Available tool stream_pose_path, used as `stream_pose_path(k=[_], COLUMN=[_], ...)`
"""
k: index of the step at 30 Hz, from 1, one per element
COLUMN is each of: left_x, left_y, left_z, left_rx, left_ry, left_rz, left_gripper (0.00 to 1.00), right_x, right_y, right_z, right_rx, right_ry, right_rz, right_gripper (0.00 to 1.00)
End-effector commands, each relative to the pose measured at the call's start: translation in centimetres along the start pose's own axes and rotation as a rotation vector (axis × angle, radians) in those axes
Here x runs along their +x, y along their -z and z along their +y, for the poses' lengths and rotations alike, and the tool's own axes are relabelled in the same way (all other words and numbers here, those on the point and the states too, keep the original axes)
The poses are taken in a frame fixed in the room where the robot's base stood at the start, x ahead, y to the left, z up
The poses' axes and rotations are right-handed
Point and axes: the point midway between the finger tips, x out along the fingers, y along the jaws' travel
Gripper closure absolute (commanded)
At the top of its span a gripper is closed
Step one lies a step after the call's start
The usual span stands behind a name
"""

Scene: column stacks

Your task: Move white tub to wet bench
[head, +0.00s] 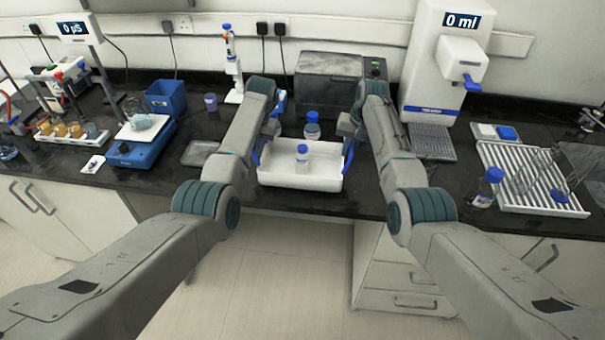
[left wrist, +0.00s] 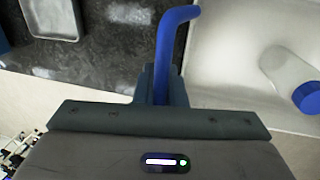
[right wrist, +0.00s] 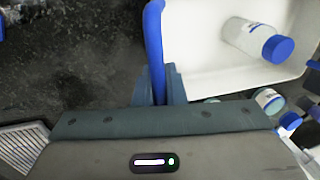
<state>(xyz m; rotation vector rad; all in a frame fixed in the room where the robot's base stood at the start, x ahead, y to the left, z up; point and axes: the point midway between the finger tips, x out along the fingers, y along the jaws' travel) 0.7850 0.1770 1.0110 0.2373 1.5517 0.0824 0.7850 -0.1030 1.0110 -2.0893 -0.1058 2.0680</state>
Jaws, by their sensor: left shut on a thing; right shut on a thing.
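The white tub (head: 285,179) with blue side handles is at the front of the dark bench in the middle of the head view. I cannot tell whether it rests on the bench or hangs just above it. My left gripper (left wrist: 162,85) is shut on the tub's left blue handle (left wrist: 175,25). My right gripper (right wrist: 154,85) is shut on the right blue handle (right wrist: 153,35). In the head view, the arms partly hide both grippers.
A blue-capped bottle (head: 312,128) stands just behind the tub. A grey metal box (head: 335,85) is at the back. To the right are a white dispenser (head: 436,80), a capped bottle (head: 486,188) and a ribbed drainer (head: 525,185). To the left are a shallow tray (head: 200,153) and a blue stirrer (head: 140,150).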

Motion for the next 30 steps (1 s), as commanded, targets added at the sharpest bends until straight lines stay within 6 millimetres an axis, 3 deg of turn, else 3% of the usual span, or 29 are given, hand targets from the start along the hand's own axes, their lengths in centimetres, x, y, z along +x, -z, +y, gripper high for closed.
stream_pose_path(k=[6, 7, 10, 25, 30], left_x=[1.3, 1.3, 1.2, 1.1, -0.8], left_y=[0.0, 0.0, 0.0, 0.0, -0.1], left_z=[-0.5, -0.5, -0.5, -0.3, -0.3], left_rx=[0.002, 0.002, 0.001, 0.0, 0.0], left_ry=[0.002, 0.002, 0.002, 0.0, 0.0], left_rz=[0.0, 0.0, 0.0, 0.0, -0.003], left_gripper=[1.0, 0.86, 0.68, 0.68, 0.68], right_x=[1.3, 1.3, 1.3, 1.3, 1.3], right_y=[-0.1, -0.1, -0.1, 0.0, 0.0], right_z=[0.0, 0.0, 0.1, 0.2, 0.2], right_rx=[-0.002, -0.002, -0.002, 0.0, 0.0], right_ry=[0.003, 0.003, 0.003, 0.0, 0.0], right_rz=[-0.001, -0.001, -0.001, -0.001, -0.001], right_gripper=[1.0, 0.86, 0.68, 0.68, 0.68])
